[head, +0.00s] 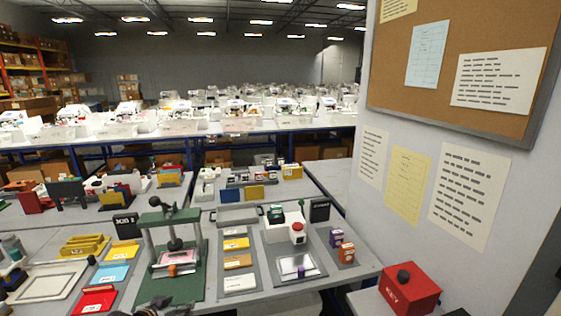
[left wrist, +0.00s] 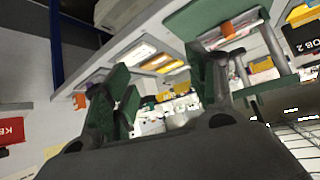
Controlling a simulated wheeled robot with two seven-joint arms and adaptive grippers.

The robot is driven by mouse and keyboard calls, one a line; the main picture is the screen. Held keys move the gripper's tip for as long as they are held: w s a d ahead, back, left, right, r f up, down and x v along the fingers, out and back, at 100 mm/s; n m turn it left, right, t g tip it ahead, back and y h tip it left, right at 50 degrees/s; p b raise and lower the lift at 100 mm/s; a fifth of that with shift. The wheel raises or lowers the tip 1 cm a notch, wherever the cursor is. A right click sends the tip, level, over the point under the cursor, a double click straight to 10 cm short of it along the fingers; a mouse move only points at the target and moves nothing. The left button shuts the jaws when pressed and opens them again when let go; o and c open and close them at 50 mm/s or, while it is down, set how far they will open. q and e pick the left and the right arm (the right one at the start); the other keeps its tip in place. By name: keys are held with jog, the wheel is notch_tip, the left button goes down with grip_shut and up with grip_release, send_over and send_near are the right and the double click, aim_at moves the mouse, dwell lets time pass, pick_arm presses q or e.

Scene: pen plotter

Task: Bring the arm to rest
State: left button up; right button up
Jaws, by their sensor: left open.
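The pen plotter (head: 298,232) is a white machine with a green part and a red knob, standing on a grey base on the front table. A white sheet (head: 290,268) lies on its bed, with a small purple piece (head: 301,271) on it. My left gripper (left wrist: 158,95) is open in the left wrist view, its two dark green-grey fingers apart with nothing between them. That view is strongly tilted. Dark parts at the bottom edge of the head view, below the green press, may be part of my left arm. My right gripper is not in view.
A green press with posts (head: 170,242) stands left of the plotter. Coloured trays (head: 238,261) lie between them. Purple and orange blocks (head: 347,252) stand to the plotter's right. A red KEY box (head: 410,287) sits at the lower right beside a wall with a corkboard (head: 385,75).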

pick_arm(q)
jog(key=s+d+f+g, duration=0.2)
jog(key=s+d, duration=0.1)
jog(key=s, duration=0.4)
jog(key=s+d+f+g+y, duration=0.1)
jog(key=s+d+f+g, duration=0.15)
jog(key=s, duration=0.55)
jog(key=s+d+f+g, duration=0.1)
jog(key=s+d+g, duration=0.15)
jog(key=s, duration=0.45)
notch_tip(320, 180, down, 32)
jog(key=s+f, duration=0.1)
jog(key=s, duration=0.1)
jog(key=s+a+f, duration=0.2)
jog(key=s+f, duration=0.8)
jog(key=s, duration=0.1)
jog(key=s+a+f+g, duration=0.1)
jog(key=s+a+f, duration=0.1)
jog(key=s+f, duration=0.7)
jog(key=s, duration=0.2)
jog(key=shift+s+f+g, duration=0.3)
jog(key=shift+f, duration=0.05)
